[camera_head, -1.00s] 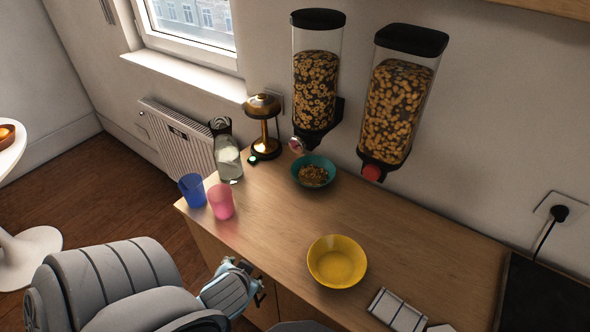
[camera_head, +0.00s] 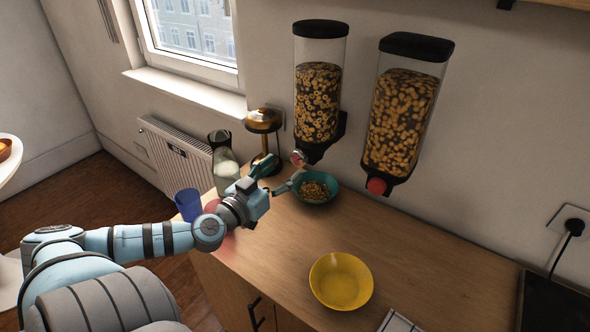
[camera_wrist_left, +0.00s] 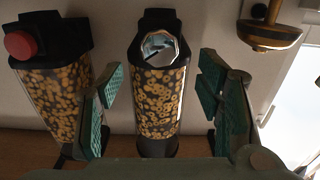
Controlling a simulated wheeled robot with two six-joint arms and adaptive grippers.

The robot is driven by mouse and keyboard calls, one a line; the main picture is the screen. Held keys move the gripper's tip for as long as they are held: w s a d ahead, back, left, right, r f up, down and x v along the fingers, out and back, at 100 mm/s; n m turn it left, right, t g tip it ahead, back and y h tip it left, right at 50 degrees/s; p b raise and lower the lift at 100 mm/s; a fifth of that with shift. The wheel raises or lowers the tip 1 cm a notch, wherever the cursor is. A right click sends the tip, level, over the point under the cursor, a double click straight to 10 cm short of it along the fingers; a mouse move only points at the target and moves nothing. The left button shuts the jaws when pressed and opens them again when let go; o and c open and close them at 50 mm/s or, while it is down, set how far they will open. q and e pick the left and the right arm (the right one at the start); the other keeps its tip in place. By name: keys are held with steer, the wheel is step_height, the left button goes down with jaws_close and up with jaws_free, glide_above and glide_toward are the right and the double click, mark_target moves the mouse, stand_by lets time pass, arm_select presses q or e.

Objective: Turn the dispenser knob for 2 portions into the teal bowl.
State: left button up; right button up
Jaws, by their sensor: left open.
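The teal bowl (camera_head: 318,190) stands on the counter under the left cereal dispenser (camera_head: 318,95) and holds some cereal. That dispenser's silver knob (camera_head: 298,158) faces out above the bowl; it also shows in the left wrist view (camera_wrist_left: 159,47), between the two fingers. My left gripper (camera_head: 277,176) is open and empty, just in front of the knob and apart from it. In the left wrist view its green finger pads (camera_wrist_left: 155,100) stand wide on either side of the dispenser. My right gripper is not in view.
The right dispenser (camera_head: 402,110) has a red knob (camera_head: 376,186). A yellow bowl (camera_head: 341,281) stands at the counter's front. My arm mostly covers the pink cup.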

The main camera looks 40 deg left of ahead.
mark_target(296, 159)
arm_select(q)
steer(key=w, duration=0.5)
steer(key=shift+w+a, duration=0.15)
steer(key=shift+a, duration=0.25)
steer(key=shift+w, duration=0.55)
steer(key=shift+d, duration=0.1)
steer(key=c, duration=1.2)
